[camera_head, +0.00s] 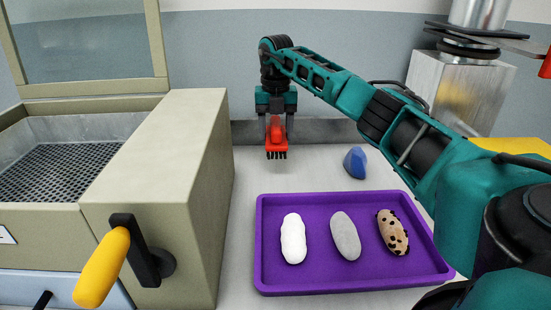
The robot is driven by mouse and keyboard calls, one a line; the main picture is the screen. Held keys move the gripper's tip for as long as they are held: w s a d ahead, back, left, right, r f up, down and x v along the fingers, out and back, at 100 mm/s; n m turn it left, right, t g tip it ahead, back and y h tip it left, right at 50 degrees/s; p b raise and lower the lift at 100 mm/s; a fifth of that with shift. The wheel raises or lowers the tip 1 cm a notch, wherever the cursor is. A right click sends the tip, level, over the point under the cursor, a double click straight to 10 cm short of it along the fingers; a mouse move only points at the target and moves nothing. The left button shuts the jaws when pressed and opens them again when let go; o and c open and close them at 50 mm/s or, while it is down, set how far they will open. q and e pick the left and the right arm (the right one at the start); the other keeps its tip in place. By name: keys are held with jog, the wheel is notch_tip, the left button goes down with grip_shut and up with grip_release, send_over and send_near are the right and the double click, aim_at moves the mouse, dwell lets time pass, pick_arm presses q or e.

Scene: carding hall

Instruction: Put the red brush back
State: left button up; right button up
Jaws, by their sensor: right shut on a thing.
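The red brush (276,148) is in the head view, upright with its dark bristles pointing down. My right gripper (276,118) is shut on its upper part, at the back of the worktop near the wall. The bristles are on or just above the worktop; I cannot tell which. My right arm reaches in from the right side. My left gripper is not in view.
A purple tray (320,282) holds a white, a grey and a dark-spotted tan roll. A blue lump (355,162) lies behind it. A beige machine (160,190) with a yellow-handled crank (102,267) stands left. A metal block (455,90) stands back right.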

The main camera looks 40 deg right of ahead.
aim_at(276, 123)
notch_tip(276, 123, down, 7)
jog(key=shift+f, duration=0.2)
dwell(0.4)
jog(key=o, duration=1)
jog(key=shift+f, duration=0.1)
notch_tip(276, 123, up, 12)
jog(key=shift+r+p, duration=0.15)
jog(key=shift+p, duration=0.2)
